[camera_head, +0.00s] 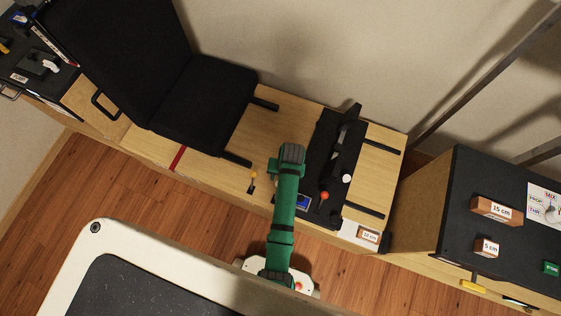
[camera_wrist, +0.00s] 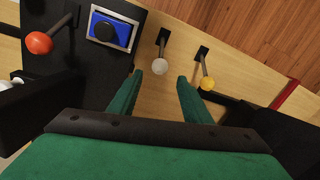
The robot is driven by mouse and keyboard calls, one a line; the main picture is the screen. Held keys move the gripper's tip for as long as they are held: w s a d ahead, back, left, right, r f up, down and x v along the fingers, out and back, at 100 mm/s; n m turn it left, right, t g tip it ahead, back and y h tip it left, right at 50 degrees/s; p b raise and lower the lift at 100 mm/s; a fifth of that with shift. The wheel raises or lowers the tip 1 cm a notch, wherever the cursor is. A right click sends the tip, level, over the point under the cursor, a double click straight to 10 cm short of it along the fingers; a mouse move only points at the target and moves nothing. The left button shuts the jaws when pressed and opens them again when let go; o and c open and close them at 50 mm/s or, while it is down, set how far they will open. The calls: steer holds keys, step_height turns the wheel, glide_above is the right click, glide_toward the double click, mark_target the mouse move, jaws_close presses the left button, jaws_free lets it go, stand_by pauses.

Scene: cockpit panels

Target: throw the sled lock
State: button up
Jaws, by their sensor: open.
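No label marks the sled lock, so I cannot tell which lever it is. In the wrist view a short lever with a pale grey knob (camera_wrist: 160,66) stands on the wooden bench, just beyond and between my fingertips. My gripper (camera_wrist: 160,79) is open with nothing in its green fingers; whether it touches the knob is unclear. A yellow-knobbed lever (camera_wrist: 207,82) stands right of it, by the right finger; it also shows in the head view (camera_head: 253,176). In the head view my arm hides the grey knob and most of my gripper.
A black panel carries a red-orange knob (camera_wrist: 39,43) and a blue switch plate (camera_wrist: 110,30), left of my fingers. The black seat (camera_head: 200,100) stands on the wooden bench (camera_head: 280,115). A dark side console (camera_head: 480,180) holds labelled blocks at right.

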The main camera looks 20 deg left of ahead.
steer(key=f, duration=0.6)
steer(key=shift+a+f, duration=0.15)
steer(key=shift+a, duration=0.2)
steer(key=shift+s, duration=0.1)
jaws_close()
